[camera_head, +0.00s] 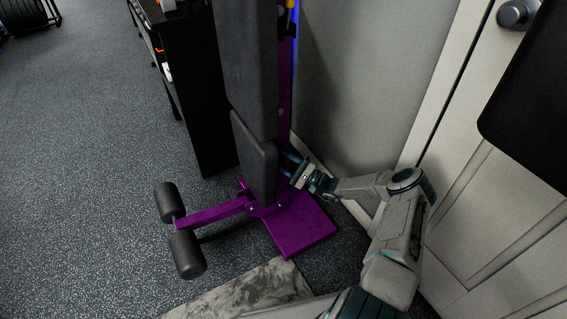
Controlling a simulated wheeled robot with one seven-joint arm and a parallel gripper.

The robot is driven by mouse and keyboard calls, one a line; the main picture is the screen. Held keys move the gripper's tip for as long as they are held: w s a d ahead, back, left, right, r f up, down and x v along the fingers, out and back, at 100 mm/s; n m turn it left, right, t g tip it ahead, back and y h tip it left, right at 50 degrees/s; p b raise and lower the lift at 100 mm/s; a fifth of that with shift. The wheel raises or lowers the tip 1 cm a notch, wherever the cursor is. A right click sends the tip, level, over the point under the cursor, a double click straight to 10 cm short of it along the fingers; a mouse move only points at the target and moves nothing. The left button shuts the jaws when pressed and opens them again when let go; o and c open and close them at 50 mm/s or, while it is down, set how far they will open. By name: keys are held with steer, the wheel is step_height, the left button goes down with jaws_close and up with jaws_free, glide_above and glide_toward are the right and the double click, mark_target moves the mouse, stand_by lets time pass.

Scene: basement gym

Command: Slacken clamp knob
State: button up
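A purple-framed gym bench (305,229) with dark padded boards stands upright against the wall. My gripper (288,166) is at the right side of its frame, just behind the lower pad (256,156). The fingers point left toward the purple upright (285,113). I cannot make out a clamp knob; it may be hidden by the pad or by my fingers. The fingers are small and partly dark against the frame, so I cannot tell whether they are open or shut, or whether they touch anything.
Black foam rollers (187,254) stick out at the bench's lower left. A black cabinet (196,100) stands left of the bench. A white door (510,200) with a round knob (514,14) is at the right. A grey patterned mat (245,294) lies in front. The floor at left is clear.

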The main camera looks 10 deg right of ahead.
stand_by(0.3)
steer(key=o, duration=1)
